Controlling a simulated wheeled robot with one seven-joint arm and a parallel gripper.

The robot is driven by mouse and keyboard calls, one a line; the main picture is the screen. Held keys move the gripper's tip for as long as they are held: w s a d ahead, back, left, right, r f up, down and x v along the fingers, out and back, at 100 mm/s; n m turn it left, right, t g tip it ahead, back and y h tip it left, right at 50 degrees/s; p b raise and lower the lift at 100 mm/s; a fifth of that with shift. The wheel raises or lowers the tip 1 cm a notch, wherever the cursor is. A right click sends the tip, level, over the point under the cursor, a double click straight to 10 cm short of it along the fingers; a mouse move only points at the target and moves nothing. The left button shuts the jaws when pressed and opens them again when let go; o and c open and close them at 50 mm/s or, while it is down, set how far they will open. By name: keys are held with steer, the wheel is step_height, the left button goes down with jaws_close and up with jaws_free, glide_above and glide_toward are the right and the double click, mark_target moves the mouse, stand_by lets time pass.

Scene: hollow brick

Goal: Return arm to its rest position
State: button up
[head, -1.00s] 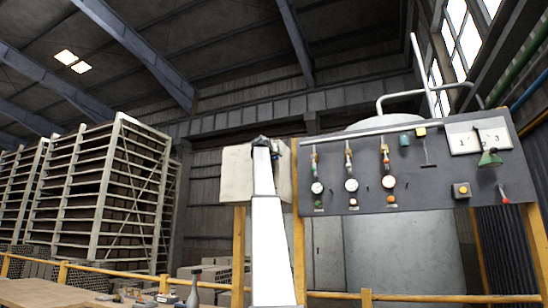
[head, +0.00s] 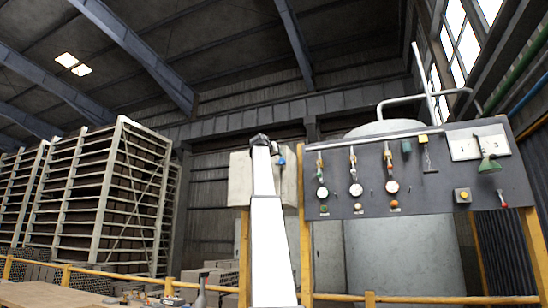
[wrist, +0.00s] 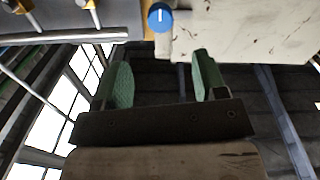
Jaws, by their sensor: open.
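My white arm (head: 267,235) rises up the middle of the head view. Its dark end overlaps a beige box, and the gripper fingers cannot be made out there. In the wrist view my gripper (wrist: 162,78) is open, with two green finger pads apart and nothing between them. The beige box (wrist: 250,25) lies beyond the fingertips in that view, with a blue knob (wrist: 160,17) at its edge. In the head view the box (head: 239,180) stands behind the arm, and the blue knob (head: 281,161) shows just right of the arm's end.
A grey control panel (head: 430,185) with gauges, valves and switches stands right of the arm. A yellow rail (head: 400,299) crosses low in front. A wooden table (head: 50,294) with small items is at lower left. Tall racks (head: 90,200) stand behind at left.

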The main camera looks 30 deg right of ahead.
stand_by(0.3)
